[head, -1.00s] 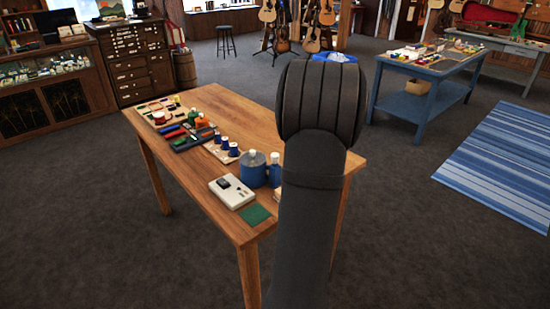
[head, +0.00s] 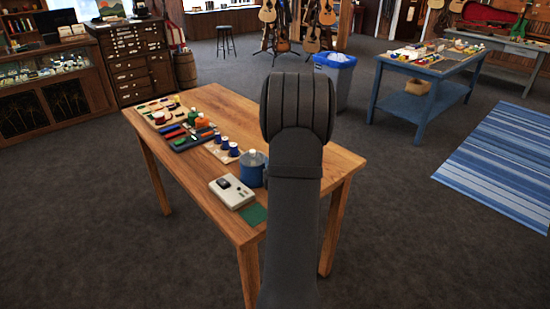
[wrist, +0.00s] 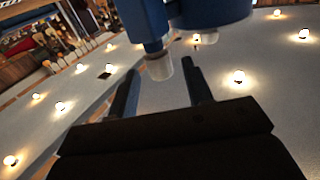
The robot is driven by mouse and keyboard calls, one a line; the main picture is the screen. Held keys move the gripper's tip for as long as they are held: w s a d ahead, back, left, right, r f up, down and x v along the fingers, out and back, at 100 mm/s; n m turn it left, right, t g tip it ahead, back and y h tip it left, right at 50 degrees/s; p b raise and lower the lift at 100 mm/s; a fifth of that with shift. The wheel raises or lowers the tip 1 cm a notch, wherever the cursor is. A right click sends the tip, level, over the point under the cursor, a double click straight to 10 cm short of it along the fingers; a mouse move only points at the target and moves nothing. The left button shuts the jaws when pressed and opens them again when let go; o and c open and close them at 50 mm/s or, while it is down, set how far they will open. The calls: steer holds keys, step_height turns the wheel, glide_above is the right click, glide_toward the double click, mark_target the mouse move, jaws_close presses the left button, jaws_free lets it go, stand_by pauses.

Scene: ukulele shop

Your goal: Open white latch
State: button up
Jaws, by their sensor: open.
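I cannot make out a white latch in either view. On the wooden table (head: 300,165) in the head view, small coloured parts sit on a light board (head: 158,110), a dark tray (head: 186,138) and a white board with blue pieces (head: 222,151). They are too small to tell apart. My gripper is hidden behind my arm in the head view. In the wrist view my gripper (wrist: 164,84) is open and its two dark fingers are apart. A blue bottle (wrist: 140,20) with a clear cap appears upside down just beyond the fingertips.
A white device with a dark display (head: 231,192) and a green square (head: 253,214) lie at the near table edge. A blue container (head: 252,170) stands beside my arm. A larger blue container (wrist: 212,10) shows in the wrist view. Ceiling lights fill its background.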

steer(key=shift+x, duration=1.6)
steer(key=c, duration=1)
steer(key=shift+o, duration=0.2)
steer(key=shift+a+h, duration=0.1)
steer(key=shift+h, duration=0.2)
steer(key=shift+m+h, duration=0.3)
steer(key=shift+m, duration=0.1)
steer(key=shift+m+t+h, duration=0.3)
steer(key=shift+m+h, duration=0.7)
steer(key=shift+h, duration=0.6)
